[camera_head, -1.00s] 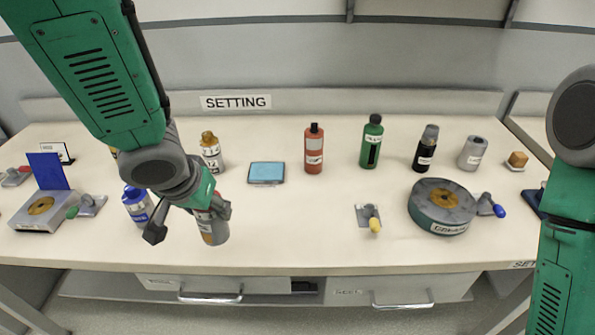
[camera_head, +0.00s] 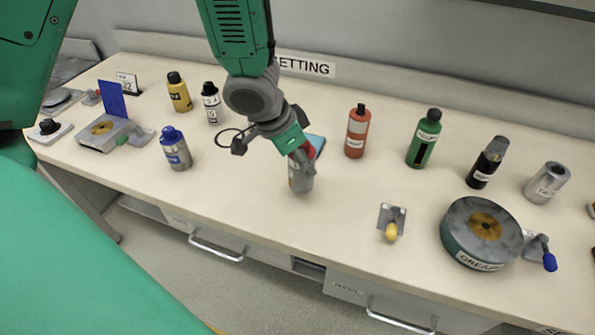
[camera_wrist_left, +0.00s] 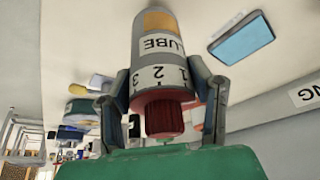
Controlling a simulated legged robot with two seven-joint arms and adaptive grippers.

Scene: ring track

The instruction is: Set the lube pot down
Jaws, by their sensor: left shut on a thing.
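The lube pot (camera_head: 301,177) is a grey cylinder with an orange band, a white label and a dark red cap. In the left wrist view the pot (camera_wrist_left: 160,45) shows "LUBE" and the digits 1, 2, 3. My left gripper (camera_head: 303,158) is shut on it near the cap end, with one finger on each side. The pot stands nearly upright over the front part of the bench, in front of a blue-screened tablet (camera_head: 317,144). I cannot tell whether its base touches the bench. My right gripper is not in view.
A red bottle (camera_head: 357,133) and green bottle (camera_head: 424,140) stand to the right. A blue-capped bottle (camera_head: 176,150) is to the left. A yellow-handled clamp (camera_head: 391,222) and round grease fixture (camera_head: 480,232) lie right. Bare bench surrounds the pot's front and sides.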

